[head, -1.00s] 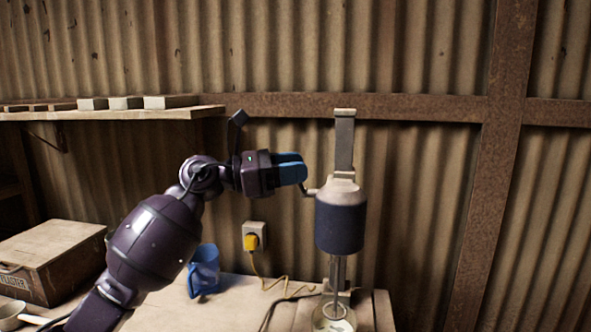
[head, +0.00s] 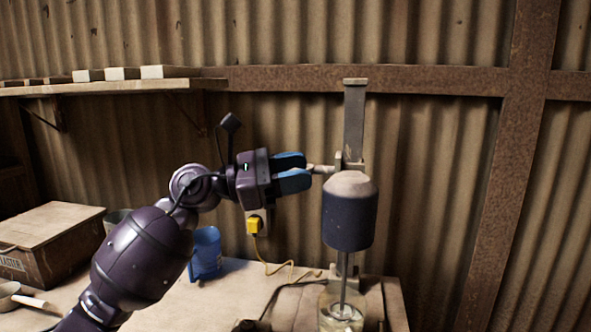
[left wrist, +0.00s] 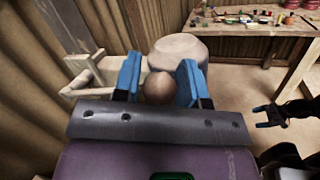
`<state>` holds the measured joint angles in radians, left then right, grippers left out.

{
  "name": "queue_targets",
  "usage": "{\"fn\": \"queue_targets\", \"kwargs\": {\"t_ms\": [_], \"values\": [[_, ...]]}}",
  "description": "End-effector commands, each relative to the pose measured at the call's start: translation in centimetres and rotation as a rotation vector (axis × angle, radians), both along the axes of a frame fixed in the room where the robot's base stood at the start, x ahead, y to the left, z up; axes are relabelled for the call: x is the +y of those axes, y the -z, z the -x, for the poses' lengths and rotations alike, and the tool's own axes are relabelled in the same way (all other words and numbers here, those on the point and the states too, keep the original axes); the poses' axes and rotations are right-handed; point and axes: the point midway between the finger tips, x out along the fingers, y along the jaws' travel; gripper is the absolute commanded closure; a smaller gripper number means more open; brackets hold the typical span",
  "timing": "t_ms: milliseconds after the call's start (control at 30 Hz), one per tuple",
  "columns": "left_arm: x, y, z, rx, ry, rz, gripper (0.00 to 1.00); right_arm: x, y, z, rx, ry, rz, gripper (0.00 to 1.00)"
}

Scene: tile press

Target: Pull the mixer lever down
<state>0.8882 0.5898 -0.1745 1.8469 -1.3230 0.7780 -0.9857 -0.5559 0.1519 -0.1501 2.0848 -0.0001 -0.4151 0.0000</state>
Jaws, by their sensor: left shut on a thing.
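The mixer has a dark blue motor head (head: 349,215) with a pale top, mounted on an upright grey column (head: 354,120). Its whisk shaft reaches down into a glass jar (head: 335,318). The lever (head: 322,169) sticks out to the left from a bracket on the column. My left gripper (head: 305,173) comes in from the left with its blue fingers around the lever's end. In the left wrist view, a round knob (left wrist: 158,88) sits between the fingers, in front of the head's pale top (left wrist: 180,50). My right gripper (left wrist: 268,115) shows there too, fingers apart and empty.
A yellow plug (head: 254,224) and cable are behind. A shelf (head: 120,86) holds blocks. A cluttered bench (left wrist: 255,33) shows in the wrist view.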

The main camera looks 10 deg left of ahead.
Motion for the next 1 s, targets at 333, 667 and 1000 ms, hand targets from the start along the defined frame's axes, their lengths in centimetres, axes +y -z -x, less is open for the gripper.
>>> {"fn": "queue_targets", "kwargs": {"t_ms": [333, 667, 1000], "values": [[0.0, 0.4, -0.1, 0.009, 0.0, -0.002, 0.42, 0.2, 0.0, 0.0, -0.002, 0.006, -0.008, 0.22], [0.2, 0.2, 0.0, 0.004, -0.002, -0.002, 0.42, 0.2, 0.2, 0.0, 0.001, 0.006, -0.006, 0.22], [4.9, 1.2, 1.1, 0.007, -0.004, -0.002, 0.42, -0.1, 0.9, 0.4, 0.016, -0.003, 0.004, 0.22]]}}
